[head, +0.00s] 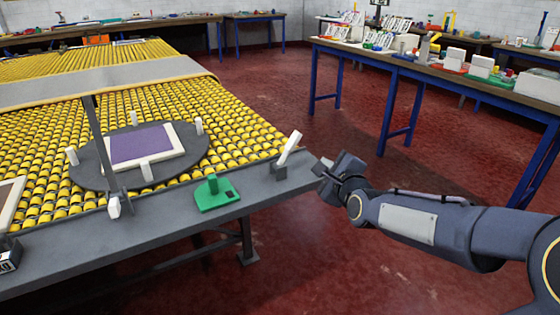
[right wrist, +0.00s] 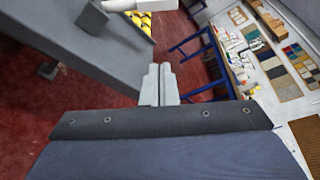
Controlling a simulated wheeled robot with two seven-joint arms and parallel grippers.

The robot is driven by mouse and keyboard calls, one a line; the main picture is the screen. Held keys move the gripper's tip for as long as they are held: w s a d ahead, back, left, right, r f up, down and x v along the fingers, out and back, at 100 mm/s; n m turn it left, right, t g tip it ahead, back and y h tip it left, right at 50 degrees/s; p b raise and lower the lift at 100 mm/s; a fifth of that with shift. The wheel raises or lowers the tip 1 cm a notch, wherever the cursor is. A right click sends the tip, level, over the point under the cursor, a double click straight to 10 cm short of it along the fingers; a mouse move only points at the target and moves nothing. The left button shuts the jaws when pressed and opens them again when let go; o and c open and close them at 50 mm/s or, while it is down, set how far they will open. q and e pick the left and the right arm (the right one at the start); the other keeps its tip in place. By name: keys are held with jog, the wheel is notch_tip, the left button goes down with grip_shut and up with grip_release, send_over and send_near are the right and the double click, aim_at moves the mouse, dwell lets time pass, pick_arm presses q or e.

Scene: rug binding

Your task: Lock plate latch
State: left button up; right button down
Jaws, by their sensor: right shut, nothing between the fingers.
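A round grey plate (head: 90,170) lies on the yellow roller table, carrying a purple rug piece (head: 140,143) in a white frame, with white pegs around it. A white lever (head: 289,149) leans up to the right from a small grey block (head: 280,171) at the table's near right corner. The lever also shows in the right wrist view (right wrist: 135,4), above the block (right wrist: 91,19). I cannot tell for sure which part is the plate latch. My right gripper (head: 321,168) is shut and empty, just right of the block, apart from it. Its closed fingers show in the wrist view (right wrist: 160,84). My left gripper is out of view.
A green base with an upright post (head: 217,194) sits on the grey table edge (head: 150,237). A dark upright bar with a white knob (head: 114,207) stands left of it. Blue-legged benches (head: 400,68) stand behind. The red floor right of the table is clear.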

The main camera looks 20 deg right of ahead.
aim_at(289, 150)
jog(key=shift+r, duration=0.1)
jog(key=x, duration=0.9)
jog(key=shift+w, duration=0.35)
jog(key=shift+a+r+p, duration=0.95)
jog(key=shift+a+p, duration=0.2)
jog(key=shift+a, duration=0.35)
jog(key=shift+r, duration=0.1)
